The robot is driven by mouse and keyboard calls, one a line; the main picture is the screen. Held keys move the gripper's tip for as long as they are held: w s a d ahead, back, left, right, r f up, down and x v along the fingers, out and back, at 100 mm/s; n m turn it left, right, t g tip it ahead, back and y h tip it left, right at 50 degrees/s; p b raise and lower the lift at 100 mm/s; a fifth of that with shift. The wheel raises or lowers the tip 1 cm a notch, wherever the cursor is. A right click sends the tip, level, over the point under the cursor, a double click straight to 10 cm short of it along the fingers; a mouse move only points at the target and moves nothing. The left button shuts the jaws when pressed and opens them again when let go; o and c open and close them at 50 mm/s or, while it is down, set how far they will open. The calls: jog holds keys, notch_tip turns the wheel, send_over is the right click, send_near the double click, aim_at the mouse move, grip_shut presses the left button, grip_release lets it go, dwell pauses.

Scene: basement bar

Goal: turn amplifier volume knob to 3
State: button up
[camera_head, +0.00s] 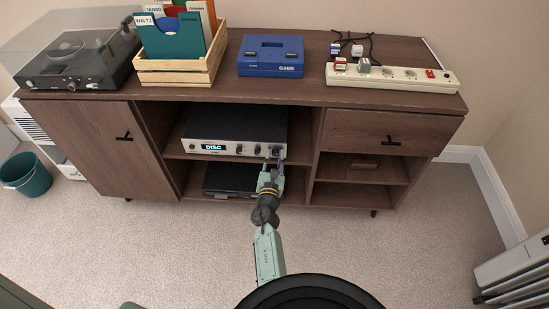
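The amplifier (225,125) is a silver-fronted box with a dark top, in the upper middle bay of the brown cabinet. Its lit display (213,147) reads DISC. To the right of the display is a row of dark knobs, with one knob (239,149) near the display and another knob (258,150) beside it. My gripper (274,156) is at the right end of the front panel, its fingers pointing at the rightmost knob and partly covering it. I cannot tell whether the fingers touch it or are shut on it. Knob markings are too small to read.
A black box (228,179) lies on the shelf below. The cabinet top (320,85) holds a turntable (75,62), a record crate (180,72), a blue GAME box (270,57) and a power strip (400,79). A teal bin (25,175) stands at left. The carpet in front is clear.

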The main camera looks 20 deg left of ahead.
grip_shut()
jog(key=shift+m, duration=0.3)
jog(key=m+b, duration=0.2)
jog(key=m, duration=0.1)
jog(key=m+b, duration=0.1)
jog(key=m, duration=0.3)
jog(key=shift+g, duration=0.3)
jog(key=m+b, duration=0.1)
jog(key=m, duration=0.4)
jog(key=shift+r+y+b, duration=0.15)
jog(key=shift+y+b, duration=0.15)
jog(key=shift+b, duration=0.1)
jog(key=shift+r+m+b, duration=0.1)
jog(key=shift+m+b, duration=0.45)
jog(key=shift+m, duration=1.75)
jog(key=shift+o, duration=2.4)
grip_release()
